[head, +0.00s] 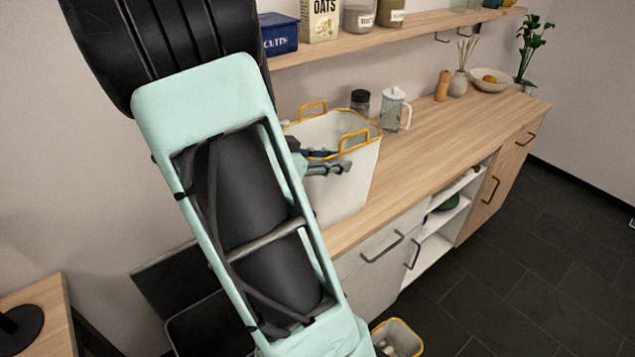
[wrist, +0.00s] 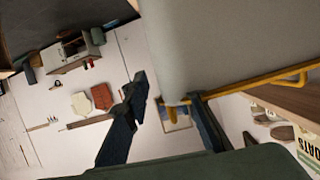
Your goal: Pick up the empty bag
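A white bag (head: 345,185) with a yellow rim and yellow handles stands upright on the wooden counter, partly behind my arm. Its inside is mostly hidden. My gripper (head: 343,168) is at the bag's upper part, near the rim. In the wrist view the bag's pale wall (wrist: 225,45) fills the upper right, with its yellow rim (wrist: 250,86) below. My gripper's two dark fingers (wrist: 168,95) are spread apart, with a yellow part of the bag showing in the gap. I cannot tell whether either finger touches it.
Another yellow-rimmed bag (head: 408,335) stands on the floor with pale things in it. A glass press (head: 395,108) and a dark-lidded jar (head: 360,101) stand behind the counter bag. A shelf (head: 390,35) with boxes and jars hangs above. The counter to the right (head: 450,130) is mostly clear.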

